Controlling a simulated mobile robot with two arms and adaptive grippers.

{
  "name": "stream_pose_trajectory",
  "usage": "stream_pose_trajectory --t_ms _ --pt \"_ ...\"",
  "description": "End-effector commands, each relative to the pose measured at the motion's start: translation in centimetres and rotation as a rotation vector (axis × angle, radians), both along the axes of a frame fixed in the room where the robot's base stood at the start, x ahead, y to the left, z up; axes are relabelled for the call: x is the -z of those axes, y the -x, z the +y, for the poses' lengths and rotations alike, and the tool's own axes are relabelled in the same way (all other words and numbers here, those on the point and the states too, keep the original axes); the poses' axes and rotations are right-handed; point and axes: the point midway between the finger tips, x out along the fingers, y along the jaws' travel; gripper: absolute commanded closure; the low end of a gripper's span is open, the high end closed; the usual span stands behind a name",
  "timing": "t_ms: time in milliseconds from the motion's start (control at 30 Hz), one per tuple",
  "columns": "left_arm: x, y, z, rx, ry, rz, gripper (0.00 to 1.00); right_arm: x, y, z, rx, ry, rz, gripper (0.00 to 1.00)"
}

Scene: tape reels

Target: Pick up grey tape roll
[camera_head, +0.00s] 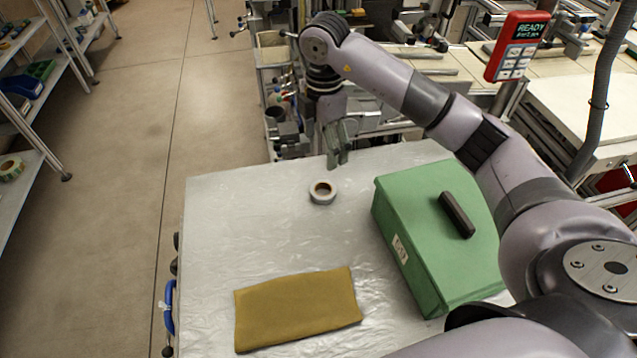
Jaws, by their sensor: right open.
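The grey tape roll (323,198) lies flat on the plastic-covered table (225,225), near its far part. Its brown core faces up. My right gripper (338,163) hangs from the arm that comes in from the right. It is open, with nothing seen between its fingers, and it is above and slightly beyond the roll, apart from it. My left gripper is not in the picture.
A green box (400,215) with a dark bar (457,214) on its lid stands right of the roll. A folded mustard cloth (297,308) lies at the front. The table is clear left of the roll. Shelves (45,165) stand at far left.

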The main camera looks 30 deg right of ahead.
Motion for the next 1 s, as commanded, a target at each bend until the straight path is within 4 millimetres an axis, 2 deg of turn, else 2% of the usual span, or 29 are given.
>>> stream_pose_trajectory --t_ms 200,400,667,833,1000 --pt "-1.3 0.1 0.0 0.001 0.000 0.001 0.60 4.8 0.1 0.0 0.001 0.001 0.006 0.22" --pt "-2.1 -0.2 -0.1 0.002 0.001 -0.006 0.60 8.3 0.0 -0.1 0.001 0.000 0.003 0.22" --pt "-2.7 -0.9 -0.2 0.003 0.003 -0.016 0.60 10.2 -0.1 -0.1 0.000 0.000 0.003 0.22" --pt "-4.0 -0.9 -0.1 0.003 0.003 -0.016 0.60 12.6 -0.5 -0.3 0.001 0.000 0.004 0.22" --pt "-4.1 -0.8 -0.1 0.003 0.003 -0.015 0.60 14.6 -0.5 -0.3 0.000 0.000 0.002 0.22"
